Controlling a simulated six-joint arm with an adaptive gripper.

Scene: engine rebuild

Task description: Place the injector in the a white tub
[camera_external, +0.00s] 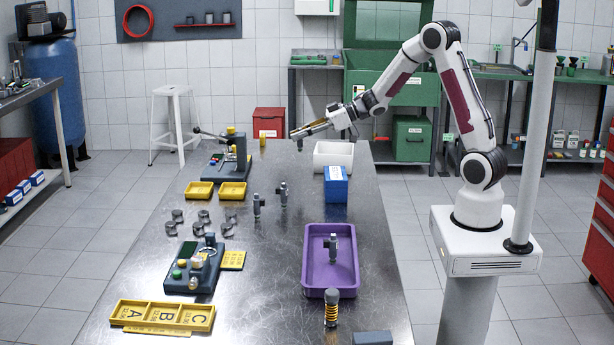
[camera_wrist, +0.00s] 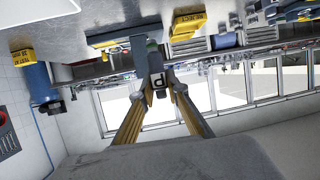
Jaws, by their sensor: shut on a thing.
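My gripper (camera_external: 299,134) is stretched out level over the far end of the table. It is shut on a small dark injector (camera_external: 300,145), whose end hangs below the fingertips. The wrist view shows my two yellowish fingers closing on it; the dark injector (camera_wrist: 157,84) has a pale label with a letter. The white tub (camera_external: 325,166) stands on the table just right of and below my gripper. The held injector is left of the tub, not over it. Similar dark injectors stand on the table (camera_external: 257,207) and in the purple tray (camera_external: 310,278).
A blue box (camera_external: 336,188) stands directly in front of the tub. A dark press-like device (camera_external: 238,160) is to the left, with yellow trays (camera_external: 233,191) before it. Grey rings, a green-topped fixture (camera_external: 193,275) and a lettered yellow tray (camera_external: 160,316) lie nearer.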

